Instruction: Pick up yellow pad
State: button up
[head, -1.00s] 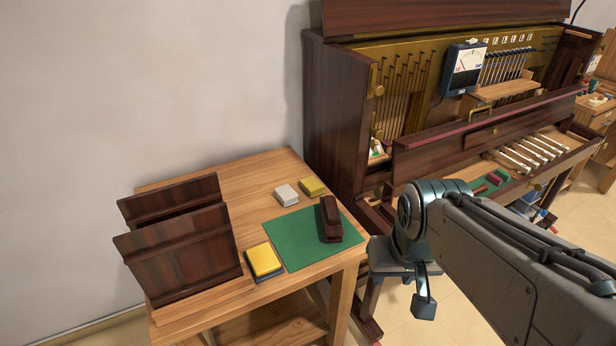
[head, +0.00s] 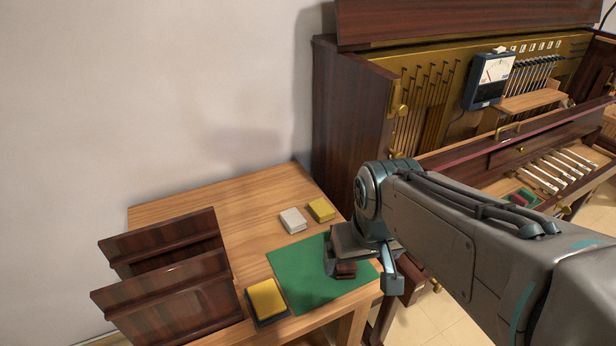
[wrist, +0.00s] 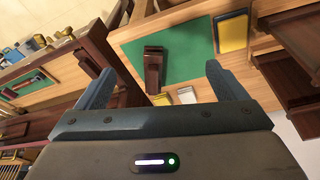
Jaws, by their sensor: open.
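A yellow pad (head: 266,299) with a dark blue underside lies at the table's front, beside the green mat's left edge. It also shows in the wrist view (wrist: 232,34). A second, smaller yellow pad (head: 321,209) lies behind the mat, next to a white pad (head: 293,220); in the wrist view it is small and partly cut off by my gripper (wrist: 161,99). My gripper (head: 362,274) is over the right part of the green mat, apart from both yellow pads. In the wrist view its fingers (wrist: 158,68) are spread with nothing between them.
A dark brown block (head: 346,270) lies on the green mat (head: 300,280), partly hidden by my gripper. Dark wooden boards (head: 165,300) stand at the table's left. The open piano cabinet (head: 350,120) is at the right. The table's back left is bare.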

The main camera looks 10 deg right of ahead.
jog(key=w+r+n+p, duration=0.25)
jog(key=w+n, duration=0.35)
jog(key=w, duration=0.5)
jog(key=n+g+p, duration=0.3)
jog(key=n+p, duration=0.2)
jog(key=n, duration=1.1)
send_over(322, 207)
jog(key=f, duration=1.8)
jog(key=shift+s+a+f, duration=0.3)
jog(key=shift+a, duration=0.05)
jog(key=shift+w+d+f+p, duration=0.15)
jog(key=shift+f+p, duration=0.25)
jog(key=shift+f, duration=1)
jog(key=shift+w+d+f+p, duration=0.15)
jog(key=shift+f+p, duration=0.25)
jog(key=shift+f, duration=0.95)
jog(key=shift+c, duration=0.3)
jog(key=c, duration=1)
